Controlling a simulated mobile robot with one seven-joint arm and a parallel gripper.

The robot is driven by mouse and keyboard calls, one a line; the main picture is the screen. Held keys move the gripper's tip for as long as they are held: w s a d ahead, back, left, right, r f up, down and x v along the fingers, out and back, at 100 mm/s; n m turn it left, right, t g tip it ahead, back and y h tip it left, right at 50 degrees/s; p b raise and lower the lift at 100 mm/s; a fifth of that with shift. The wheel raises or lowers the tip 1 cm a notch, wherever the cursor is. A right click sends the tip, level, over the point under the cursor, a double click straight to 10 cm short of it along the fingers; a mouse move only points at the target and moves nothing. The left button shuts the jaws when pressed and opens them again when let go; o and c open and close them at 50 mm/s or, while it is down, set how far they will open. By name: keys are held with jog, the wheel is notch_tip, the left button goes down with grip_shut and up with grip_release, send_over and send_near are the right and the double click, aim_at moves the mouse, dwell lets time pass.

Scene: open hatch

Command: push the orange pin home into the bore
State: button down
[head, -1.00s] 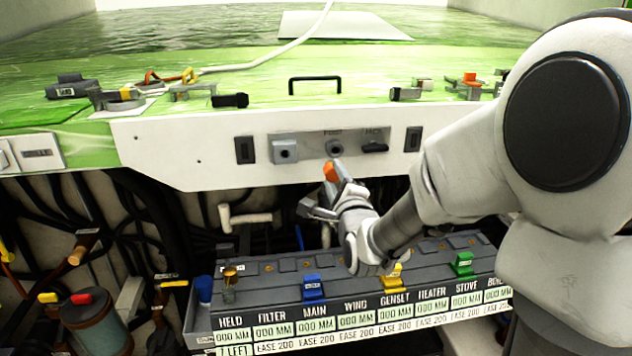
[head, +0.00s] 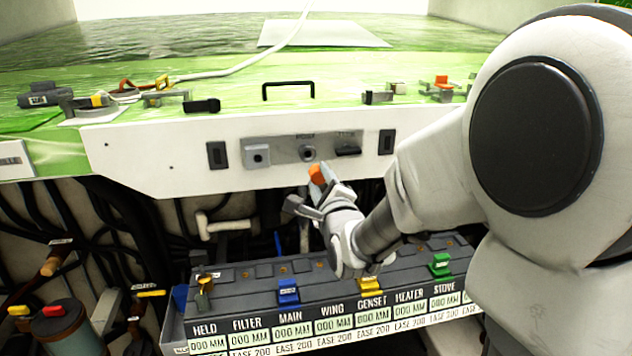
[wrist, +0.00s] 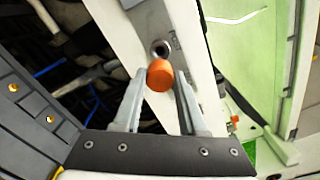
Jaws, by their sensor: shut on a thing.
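The orange pin (head: 317,174) is in my gripper (head: 314,190), just below and in front of the white panel (head: 200,180). My gripper (wrist: 160,88) is shut on the pin (wrist: 160,74), whose round orange end shows between the fingertips in the wrist view. The bore (head: 307,153) is a dark round hole in a grey plate on the panel. In the head view the pin is below and slightly right of it. In the wrist view the bore (wrist: 160,48) shows just above the pin. The pin looks apart from the bore; its far end is hidden.
A grey block with a hole (head: 257,155) is left of the bore, and a black knob (head: 347,151) is right of it. A labelled box with coloured clips (head: 288,292) lies below my gripper. A white pipe (head: 228,226) and black cables are behind.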

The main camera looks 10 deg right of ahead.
aim_at(314, 168)
jog(key=shift+w+b, duration=0.55)
jog(key=shift+w, duration=2.35)
jog(key=shift+b, duration=0.9)
jog(key=shift+w+b, duration=0.45)
jog(key=shift+w, duration=1.25)
jog(key=shift+c, duration=1.9)
grip_release()
jog(key=shift+s, duration=0.1)
